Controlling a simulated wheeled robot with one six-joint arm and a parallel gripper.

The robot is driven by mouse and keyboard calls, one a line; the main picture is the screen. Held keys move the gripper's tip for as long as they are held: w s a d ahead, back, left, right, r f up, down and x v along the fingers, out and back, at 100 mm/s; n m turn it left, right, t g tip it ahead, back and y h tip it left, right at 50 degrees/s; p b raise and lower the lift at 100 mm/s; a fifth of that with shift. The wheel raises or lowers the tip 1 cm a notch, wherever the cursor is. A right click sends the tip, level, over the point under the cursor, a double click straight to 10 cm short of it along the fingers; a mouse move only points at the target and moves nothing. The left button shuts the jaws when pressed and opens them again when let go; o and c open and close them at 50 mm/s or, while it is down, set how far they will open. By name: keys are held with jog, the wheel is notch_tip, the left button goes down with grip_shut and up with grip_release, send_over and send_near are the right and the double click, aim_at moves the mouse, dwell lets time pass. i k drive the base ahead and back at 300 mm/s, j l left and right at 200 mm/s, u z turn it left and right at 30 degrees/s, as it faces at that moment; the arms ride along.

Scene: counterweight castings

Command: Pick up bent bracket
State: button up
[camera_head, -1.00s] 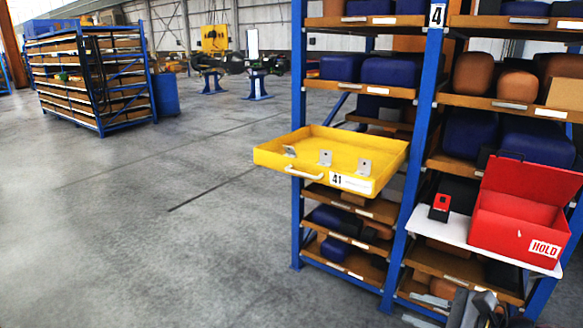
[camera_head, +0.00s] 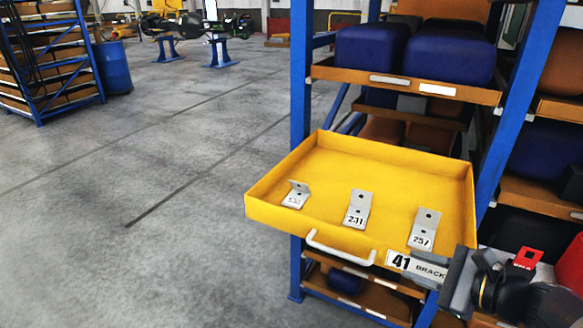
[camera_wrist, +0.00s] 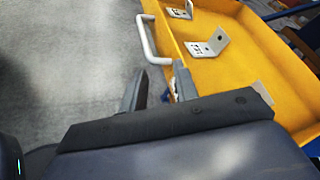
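Three grey metal angle brackets stand in a row in a yellow drawer (camera_head: 400,150). The left bracket (camera_head: 296,195) looks lower and leans differently from the middle bracket (camera_head: 357,210), marked 231, and the right bracket (camera_head: 424,230), marked 257. The left one's number is too small to read surely. My gripper (camera_head: 455,278) is at the drawer's front right corner, outside the front wall and partly over its label. In the wrist view my gripper (camera_wrist: 160,76) has its fingers apart, near the white handle (camera_wrist: 150,40). Two brackets show clearly there; a third is mostly hidden.
The drawer juts out from a blue rack (camera_head: 302,90) with loaded shelves above and below. A rack post stands by the drawer's right side. A red box (camera_head: 570,262) is partly visible at far right. Open grey floor (camera_head: 170,180) lies to the left.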

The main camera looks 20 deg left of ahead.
aim_at(300, 192)
jog(key=i+j, duration=0.5)
jog(key=i+j+u, duration=0.25)
jog(key=i+u, duration=0.15)
